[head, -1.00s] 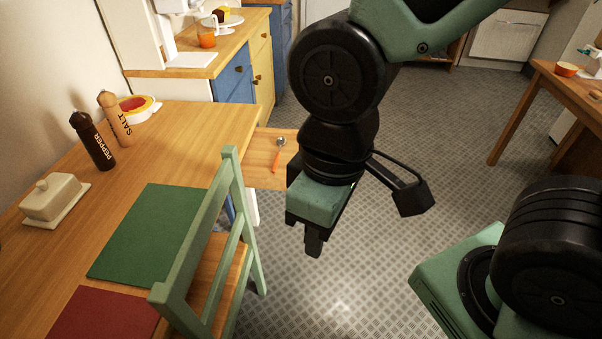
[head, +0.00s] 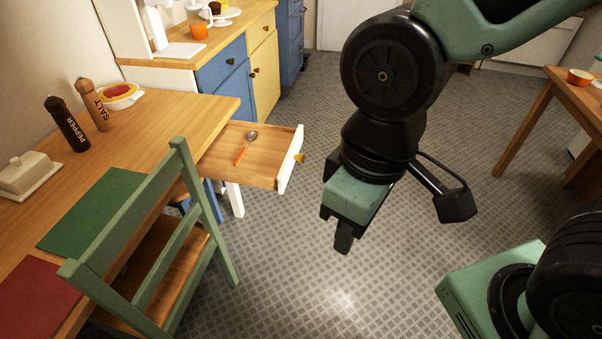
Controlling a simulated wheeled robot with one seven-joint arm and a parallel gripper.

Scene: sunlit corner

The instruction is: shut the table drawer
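The table drawer (head: 243,168) stands pulled out from the end of the wooden table (head: 165,108). It has a white front with a yellow knob (head: 299,158), facing right. A spoon with an orange handle (head: 241,152) lies inside it. My gripper (head: 343,240) hangs to the right of the drawer front, apart from it and pointing down. Its fingers are seen from the side and overlap, so their opening is hidden.
A green chair (head: 180,210) stands at the table's near side, close to the drawer. Blue and yellow cabinets (head: 240,75) stand behind. A second wooden table (head: 565,90) is at the right. The floor (head: 300,270) around my gripper is clear.

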